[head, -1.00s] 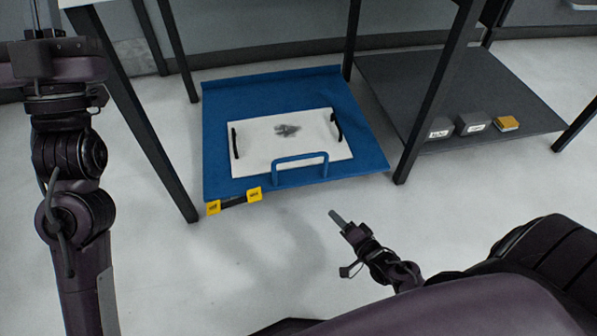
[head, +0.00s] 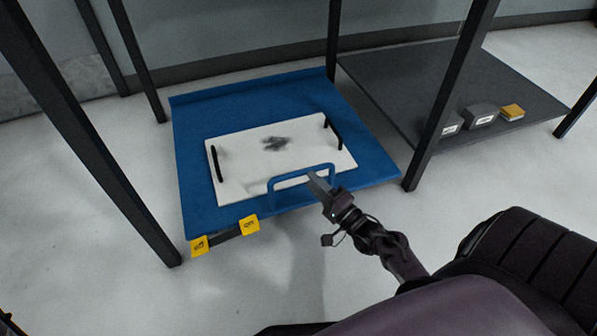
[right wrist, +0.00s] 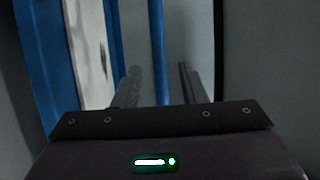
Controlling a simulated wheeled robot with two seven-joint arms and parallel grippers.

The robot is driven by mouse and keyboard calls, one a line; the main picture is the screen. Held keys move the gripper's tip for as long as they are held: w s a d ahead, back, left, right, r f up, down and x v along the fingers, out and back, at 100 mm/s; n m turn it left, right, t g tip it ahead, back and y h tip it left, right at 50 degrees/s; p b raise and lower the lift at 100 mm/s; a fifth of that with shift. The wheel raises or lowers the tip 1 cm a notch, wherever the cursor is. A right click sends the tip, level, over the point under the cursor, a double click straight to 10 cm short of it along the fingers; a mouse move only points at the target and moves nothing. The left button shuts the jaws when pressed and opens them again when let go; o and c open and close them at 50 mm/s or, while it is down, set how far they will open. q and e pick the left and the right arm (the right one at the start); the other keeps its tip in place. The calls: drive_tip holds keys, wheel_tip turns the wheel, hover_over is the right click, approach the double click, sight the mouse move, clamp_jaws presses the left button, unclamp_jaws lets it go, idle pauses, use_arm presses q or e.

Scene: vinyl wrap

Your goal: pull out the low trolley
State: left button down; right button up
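The low trolley (head: 195,125) is a flat blue platform on the floor under a dark-legged table. A blue loop handle (head: 290,177) rises from its front edge. A white board (head: 240,175) with two black handles and a dark smudge lies on it. My right gripper (head: 319,183) is at the right part of the loop handle. In the right wrist view, its two fingers (right wrist: 160,88) are apart, with the blue handle bar (right wrist: 160,45) appearing between them. Contact cannot be told. My left gripper is not in view.
Table legs (head: 100,140) stand left and right of the trolley (head: 452,95). A grey low shelf (head: 400,75) with small boxes (head: 480,116) is at the right. Yellow tags (head: 249,225) hang at the trolley's front left corner. The floor in front is clear.

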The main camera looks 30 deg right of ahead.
sight(302, 170)
drive_tip(key=b+x, duration=0.2)
drive_tip(key=x, duration=0.3)
drive_tip(key=shift+w, duration=0.1)
clamp_jaws()
